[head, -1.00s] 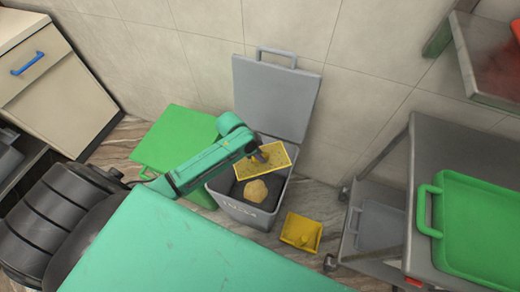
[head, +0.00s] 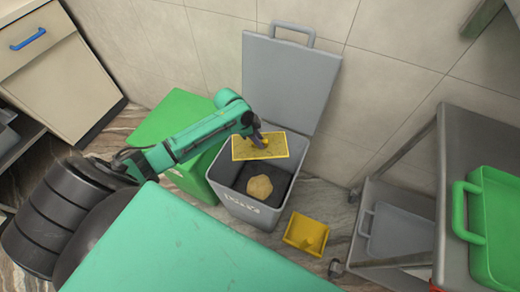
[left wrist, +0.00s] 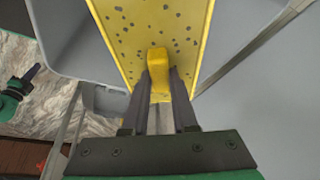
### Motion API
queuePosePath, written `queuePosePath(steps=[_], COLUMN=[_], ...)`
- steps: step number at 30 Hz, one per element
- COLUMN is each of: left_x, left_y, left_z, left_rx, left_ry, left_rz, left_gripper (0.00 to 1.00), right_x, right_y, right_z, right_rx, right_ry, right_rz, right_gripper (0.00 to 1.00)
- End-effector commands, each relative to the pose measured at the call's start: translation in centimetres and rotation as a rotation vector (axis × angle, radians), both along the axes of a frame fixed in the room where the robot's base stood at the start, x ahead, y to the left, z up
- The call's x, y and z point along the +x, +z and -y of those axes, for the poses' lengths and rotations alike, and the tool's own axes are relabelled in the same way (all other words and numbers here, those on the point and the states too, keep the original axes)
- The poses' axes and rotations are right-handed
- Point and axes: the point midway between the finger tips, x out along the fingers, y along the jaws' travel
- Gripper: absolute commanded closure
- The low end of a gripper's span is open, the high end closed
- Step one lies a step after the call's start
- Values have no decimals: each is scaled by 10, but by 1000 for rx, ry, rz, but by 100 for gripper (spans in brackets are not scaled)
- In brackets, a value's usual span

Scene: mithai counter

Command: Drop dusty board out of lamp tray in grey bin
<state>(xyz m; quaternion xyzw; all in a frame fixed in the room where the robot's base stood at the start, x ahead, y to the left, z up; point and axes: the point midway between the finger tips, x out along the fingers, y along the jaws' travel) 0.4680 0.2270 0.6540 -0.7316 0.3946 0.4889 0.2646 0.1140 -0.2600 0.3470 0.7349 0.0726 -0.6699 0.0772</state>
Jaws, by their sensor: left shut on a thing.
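The dusty board (head: 259,147) is a flat yellow plate with a raised yellow rim and dark specks. It also fills the upper middle of the left wrist view (left wrist: 150,25). My left gripper (left wrist: 159,80) is shut on the board's yellow handle tab. The board hangs over the back part of the open grey bin (head: 241,207), seen from above. The bin's lid (head: 290,80) stands up against the wall. A round tan lump (head: 259,187) lies on the dark inside of the bin. I cannot make out a lamp tray. My right gripper is not in view.
A green box (head: 160,125) stands left of the bin, and a small yellow pan (head: 306,234) lies on the floor to its right. A grey trolley with a green tray (head: 496,235) is at the right. A green surface (head: 190,255) fills the front.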

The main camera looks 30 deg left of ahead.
Motion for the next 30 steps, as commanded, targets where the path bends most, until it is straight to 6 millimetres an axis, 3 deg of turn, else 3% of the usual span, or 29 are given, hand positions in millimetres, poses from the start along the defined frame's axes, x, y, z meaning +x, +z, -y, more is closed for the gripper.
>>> queuePosePath(steps=[1, 3, 14, 17, 27, 30], left_x=[0, 0, -1, -3, -24, -28], left_y=[0, 1, 4, 18, 107, 124], left_z=[0, 0, -1, -6, -37, -43], left_rx=[0, 0, 0, 2, 3, 2], left_ry=[0, 0, 0, 1, 0, 0], left_rz=[0, 0, 1, 2, 2, 0], left_gripper=[66, 39, 39, 39, 39, 39], right_x=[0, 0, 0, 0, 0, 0], right_y=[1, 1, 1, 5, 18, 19], right_z=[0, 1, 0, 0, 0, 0], right_rx=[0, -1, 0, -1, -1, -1], right_ry=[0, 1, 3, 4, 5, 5], right_rz=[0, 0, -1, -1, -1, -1], right_gripper=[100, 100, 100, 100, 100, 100])
